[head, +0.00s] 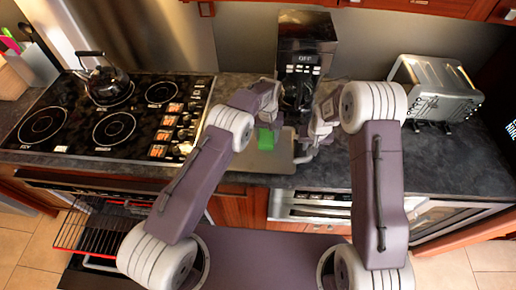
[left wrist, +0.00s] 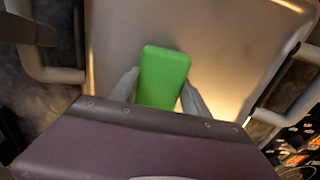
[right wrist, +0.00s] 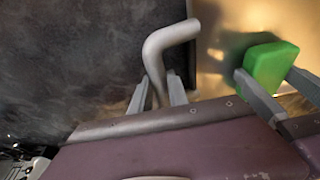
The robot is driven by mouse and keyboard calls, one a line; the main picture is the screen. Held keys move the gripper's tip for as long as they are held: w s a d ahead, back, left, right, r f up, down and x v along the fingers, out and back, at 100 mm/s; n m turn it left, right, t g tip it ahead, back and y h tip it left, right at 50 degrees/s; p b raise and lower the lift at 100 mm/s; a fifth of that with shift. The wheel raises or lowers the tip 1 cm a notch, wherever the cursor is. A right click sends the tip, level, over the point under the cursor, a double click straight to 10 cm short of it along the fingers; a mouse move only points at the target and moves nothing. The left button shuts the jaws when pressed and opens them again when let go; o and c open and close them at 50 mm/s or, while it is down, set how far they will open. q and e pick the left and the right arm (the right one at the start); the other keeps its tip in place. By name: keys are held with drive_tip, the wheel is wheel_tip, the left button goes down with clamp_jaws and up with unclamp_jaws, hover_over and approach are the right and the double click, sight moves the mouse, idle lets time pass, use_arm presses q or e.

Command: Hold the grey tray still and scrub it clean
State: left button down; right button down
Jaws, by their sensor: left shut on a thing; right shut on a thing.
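The grey tray (head: 245,162) lies on the dark counter. A wide stretch of its flat surface shows in the left wrist view (left wrist: 225,40). My left gripper (left wrist: 160,92) is shut on a green sponge (left wrist: 163,72) over the tray; the sponge also shows in the head view (head: 265,139). I cannot tell whether the sponge touches the tray. My right gripper (right wrist: 157,92) is shut on the tray's bent tube handle (right wrist: 168,38) at the right side. In the head view the arms hide the tray's far part.
A stove (head: 110,118) with a kettle (head: 104,82) is to the left. A coffee machine (head: 305,45) stands behind the tray, and a toaster (head: 436,88) to the right. The oven below the stove is open, its red-edged rack (head: 85,228) showing.

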sight(251, 141)
use_arm(q)
drive_tip(key=shift+a+f, duration=0.2)
drive_tip(key=shift+a, duration=1.5)
drive_tip(key=shift+s, duration=0.1)
drive_tip(key=shift+a, duration=1.35)
drive_tip(key=shift+a, duration=0.15)
drive_tip(key=shift+a+r, duration=0.25)
drive_tip(key=shift+a, duration=0.9)
drive_tip(key=shift+a+f, duration=0.15)
drive_tip(key=shift+a, duration=1.05)
